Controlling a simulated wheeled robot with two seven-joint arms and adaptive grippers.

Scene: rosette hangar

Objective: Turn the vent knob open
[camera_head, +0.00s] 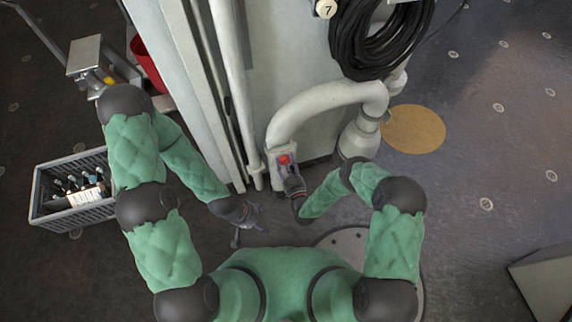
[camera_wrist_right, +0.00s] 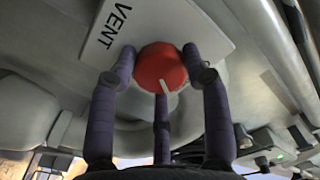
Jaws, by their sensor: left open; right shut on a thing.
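The vent knob (camera_head: 284,159) is a small red round knob on a pale plate at the end of a thick bent pipe. In the right wrist view the red knob (camera_wrist_right: 160,67) has a white pointer line, and the plate (camera_wrist_right: 150,22) reads VENT. My right gripper (camera_head: 291,178) is at the knob, with its fingers (camera_wrist_right: 160,85) shut around it. The pointer slants down and slightly right in that view. My left gripper (camera_head: 249,222) is open and empty, low and left of the knob, apart from it.
A tall pale cabinet (camera_head: 290,60) with pipes stands behind the knob. A black cable coil (camera_head: 378,40) hangs at its upper right. A grey crate of bottles (camera_head: 92,215) and a red bin (camera_head: 146,66) are at left. The floor at right is mostly clear.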

